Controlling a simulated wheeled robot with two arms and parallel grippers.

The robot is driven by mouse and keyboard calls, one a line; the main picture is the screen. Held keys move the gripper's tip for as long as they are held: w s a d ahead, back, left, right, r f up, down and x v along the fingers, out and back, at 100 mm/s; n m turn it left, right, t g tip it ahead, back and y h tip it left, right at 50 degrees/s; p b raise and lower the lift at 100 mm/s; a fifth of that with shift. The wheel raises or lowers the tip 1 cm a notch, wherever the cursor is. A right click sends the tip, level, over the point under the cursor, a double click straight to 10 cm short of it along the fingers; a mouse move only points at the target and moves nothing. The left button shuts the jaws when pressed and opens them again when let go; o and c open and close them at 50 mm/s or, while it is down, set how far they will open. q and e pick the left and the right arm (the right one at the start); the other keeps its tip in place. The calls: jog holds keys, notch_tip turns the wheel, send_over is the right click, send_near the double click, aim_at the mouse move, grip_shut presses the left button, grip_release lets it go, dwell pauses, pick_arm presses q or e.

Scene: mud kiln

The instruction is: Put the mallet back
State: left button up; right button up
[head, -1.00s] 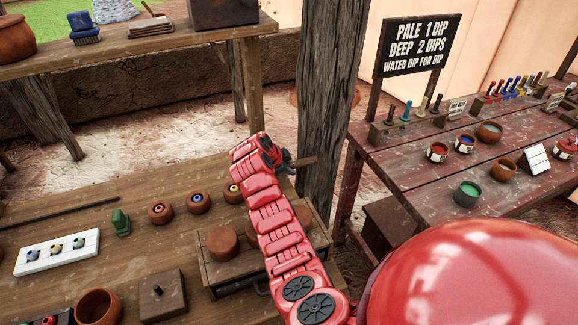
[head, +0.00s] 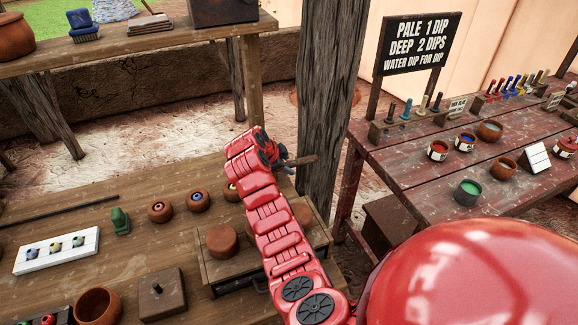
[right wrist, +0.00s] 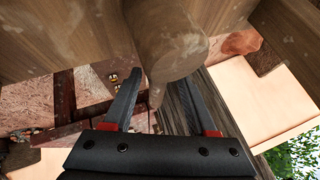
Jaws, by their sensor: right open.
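My right gripper (head: 287,166) is above the right rear part of the low wooden workbench, near the post. A brown wooden piece (head: 305,160), apparently part of the mallet, sticks out to its right. In the right wrist view, the mallet's thick rounded wooden part (right wrist: 172,42) narrows to a thin part running down between the fingers. The right gripper (right wrist: 158,80) is open there, one finger on each side of it. I cannot tell whether either finger touches it. My arm hides part of the bench. My left gripper is not in view.
A wooden post (head: 331,110) stands close to the right gripper. A wooden box (head: 250,262) with round brown pieces lies under my arm. A red-brown table (head: 420,185) is at right.

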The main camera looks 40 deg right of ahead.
jog(key=p+v, duration=0.3)
jog(key=v, duration=0.7)
jog(key=shift+f, duration=0.15)
